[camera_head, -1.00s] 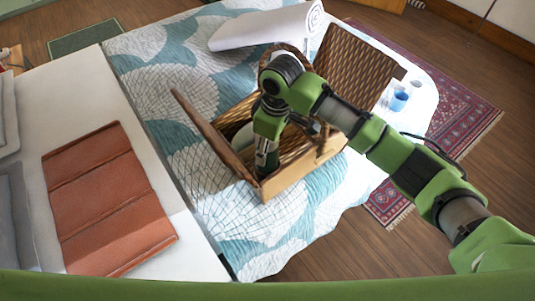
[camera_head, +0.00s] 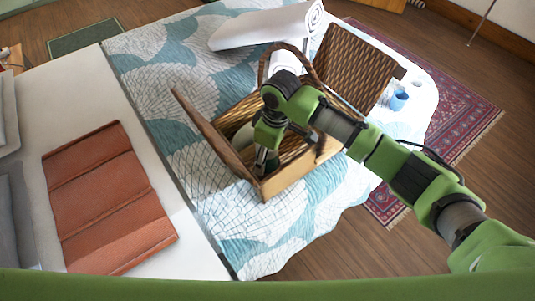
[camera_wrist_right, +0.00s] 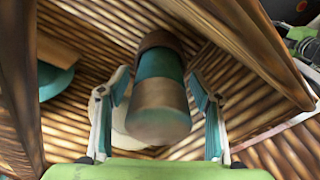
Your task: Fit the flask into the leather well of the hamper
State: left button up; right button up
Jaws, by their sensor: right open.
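The wicker hamper (camera_head: 290,178) stands open on the bed. The flask, with a teal band between brown metallic ends, is inside it and shows large in the right wrist view (camera_wrist_right: 162,92). My right gripper (camera_wrist_right: 160,118) is open, with one finger on each side of the flask and a visible gap at least on the right. In the head view my right gripper (camera_head: 268,150) reaches down into the hamper's near corner. My arm hides much of the interior there. I cannot clearly make out the leather well or tell whether the flask is seated in it. My left gripper is not in view.
The hamper's raised wicker lid (camera_head: 352,70), arched handle (camera_head: 312,72) and tilted left flap (camera_head: 212,134) surround the opening. A blue cup (camera_head: 398,101) is at right, a white roll (camera_head: 265,27) behind. A terracotta folded panel (camera_head: 108,200) lies at left.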

jog(key=shift+r, duration=0.1)
jog(key=r, duration=0.8)
jog(key=d+r, duration=0.1)
jog(key=r, duration=0.3)
jog(key=shift+s+d, duration=0.1)
jog(key=shift+s, duration=0.25)
